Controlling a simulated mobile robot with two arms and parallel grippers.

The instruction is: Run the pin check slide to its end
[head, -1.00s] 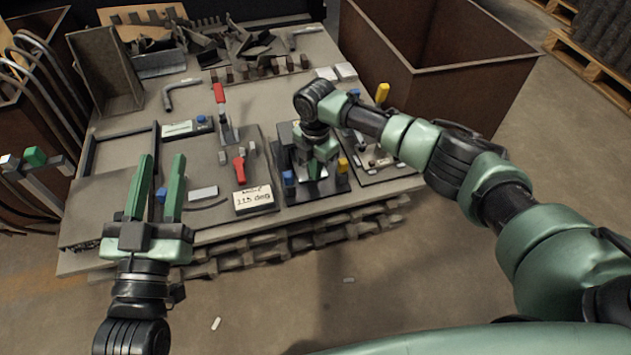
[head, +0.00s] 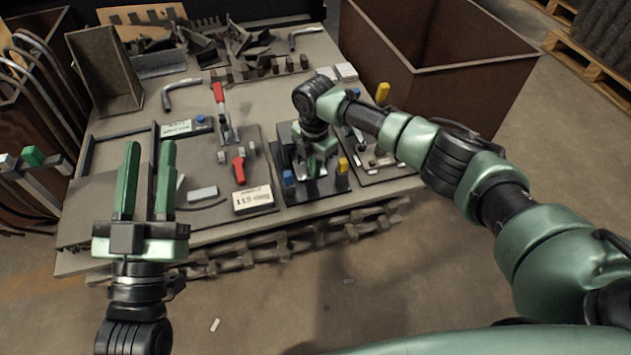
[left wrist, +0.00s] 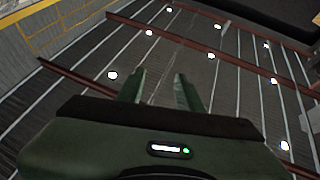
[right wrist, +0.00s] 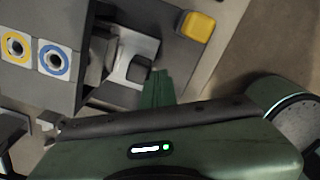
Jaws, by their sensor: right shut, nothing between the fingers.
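The pin check fixture, a dark plate (head: 331,187) with a blue knob (head: 288,178) and a yellow knob (head: 343,164), lies near the table's front edge. My right gripper (head: 318,163) is low over it, pointing down, shut and empty. In the right wrist view, its closed fingers (right wrist: 159,84) are beside a pale grey notched block (right wrist: 138,45), which seems to be part of the slide. I cannot tell whether they touch. My arm hides much of the fixture in the head view. My left gripper (head: 149,145) is open and empty above the table's left front.
A red-handled clamp (head: 239,170) and a white card (head: 253,198) are left of the fixture. Another fixture plate (head: 390,172) is close on its right. A large brown bin (head: 455,90) stands behind right. Metal scraps lie at the back.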

